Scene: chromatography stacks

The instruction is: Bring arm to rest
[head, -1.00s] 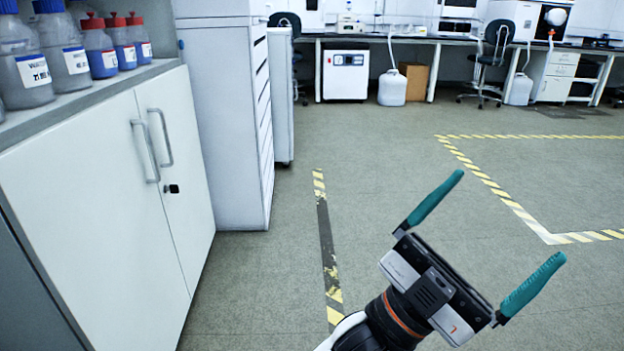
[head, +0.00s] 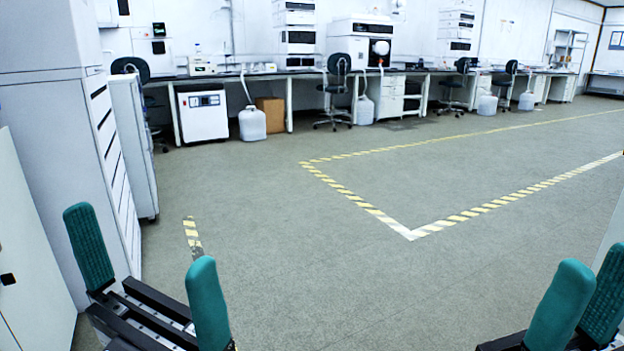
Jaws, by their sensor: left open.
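My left gripper (head: 142,236) is at the lower left of the head view. Its two teal fingers stand wide apart, with nothing between them, above the floor (head: 300,260). My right gripper (head: 582,268) is at the lower right corner, cut off by the picture's bottom edge. Its two teal fingers overlap in this view, so their gap cannot be judged. No object shows in either gripper. The arm links behind both grippers are out of view.
A tall white drawer cabinet (head: 55,130) stands at the left, close beyond my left gripper. Yellow-striped tape (head: 345,192) marks the open floor. A long bench with instruments, chairs (head: 338,85) and white canisters (head: 252,124) lines the back. The middle floor is clear.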

